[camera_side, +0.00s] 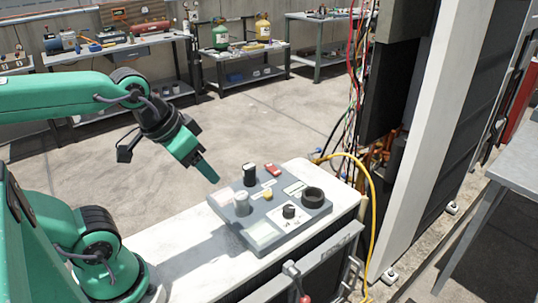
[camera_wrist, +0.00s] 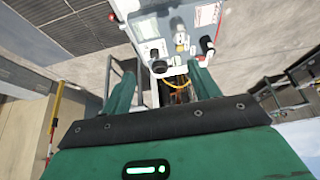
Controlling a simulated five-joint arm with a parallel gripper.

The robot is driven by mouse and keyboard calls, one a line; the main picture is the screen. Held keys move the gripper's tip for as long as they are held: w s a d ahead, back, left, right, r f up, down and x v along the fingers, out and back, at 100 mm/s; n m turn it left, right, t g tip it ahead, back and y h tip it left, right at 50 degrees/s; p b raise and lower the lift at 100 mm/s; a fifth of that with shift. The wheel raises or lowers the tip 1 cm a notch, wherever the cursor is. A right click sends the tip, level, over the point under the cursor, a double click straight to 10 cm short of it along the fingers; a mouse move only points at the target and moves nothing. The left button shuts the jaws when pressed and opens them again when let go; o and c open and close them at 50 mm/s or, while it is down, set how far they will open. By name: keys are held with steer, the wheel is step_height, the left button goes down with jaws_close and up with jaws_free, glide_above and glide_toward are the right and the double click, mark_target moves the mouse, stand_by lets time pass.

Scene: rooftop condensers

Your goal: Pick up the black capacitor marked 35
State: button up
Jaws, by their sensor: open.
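A black cylinder (camera_side: 249,174), which may be the capacitor, stands upright at the back of a grey tray (camera_side: 228,218) in the side view; no 35 can be read on it. A dark cylinder also shows at the right of the tray in the wrist view (camera_wrist: 206,43), perhaps the same one. My gripper (camera_side: 214,179) is up and to the left of the tray, pointing down and right, apart from everything on it. In the wrist view my gripper (camera_wrist: 162,66) shows two spread green fingers with nothing held between them.
The tray also holds a silver cylinder (camera_side: 241,204), a red piece (camera_side: 272,170), a yellow piece (camera_side: 267,195), a black ring (camera_side: 313,197) and a small black part (camera_side: 288,211). A yellow hose (camera_side: 371,195) arches beside the bench. The white bench top (camera_side: 185,258) is clear at left.

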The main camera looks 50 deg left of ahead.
steer(key=shift+w, duration=0.15)
steer(key=m+g, duration=0.6)
steer(key=m, duration=0.1)
glide_above(250, 166)
steer(key=f, duration=1)
steer(key=shift+s+d, duration=0.2)
steer(key=shift+d, duration=0.05)
steer(key=shift+w+a+f, duration=0.15)
steer(key=shift+a+f, duration=0.05)
steer(key=shift+f, duration=0.15)
steer(key=shift+f, duration=1.3)
steer(key=shift+f, duration=0.1)
